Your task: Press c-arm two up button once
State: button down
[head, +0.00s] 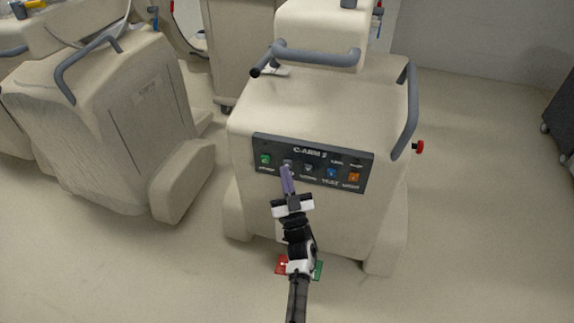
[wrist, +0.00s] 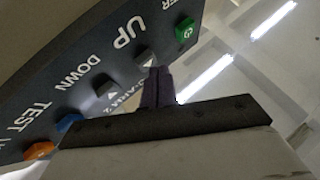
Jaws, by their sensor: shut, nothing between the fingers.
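The dark control panel labelled C-ARM 2 (head: 313,162) is on the front of the beige covered cart (head: 310,105). In the wrist view, the grey UP button (wrist: 146,57) with an arrow sits between the green button (wrist: 186,31) and the grey DOWN button (wrist: 107,89). My gripper (head: 286,168) is shut and empty, with its purple fingers pointing at the panel. In the wrist view its fingertips (wrist: 158,71) are right by the UP button and overlap its lower edge. I cannot tell whether they touch it. In the head view the fingertips hide part of that button.
A blue button (head: 332,173) and an orange button (head: 354,177) are farther right on the panel. Grey handles (head: 318,56) stick out above. Another covered cart (head: 120,110) stands at the left. The floor to the right (head: 480,200) is clear.

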jog(key=shift+w+d, duration=0.15)
jog(key=shift+w, duration=0.3)
dwell(0.4)
dwell(0.3)
jog(key=shift+s+a, duration=0.3)
jog(key=shift+s, duration=0.6)
jog(key=shift+s+a+p, duration=0.25)
jog(key=shift+s+p, duration=0.05)
jog(key=shift+s, duration=0.5)
jog(key=shift+s+a+p, duration=0.3)
jog(key=shift+s, duration=0.45)
jog(key=shift+s+a+p, duration=0.25)
jog(key=shift+s+p, duration=0.05)
jog(key=shift+s, duration=0.5)
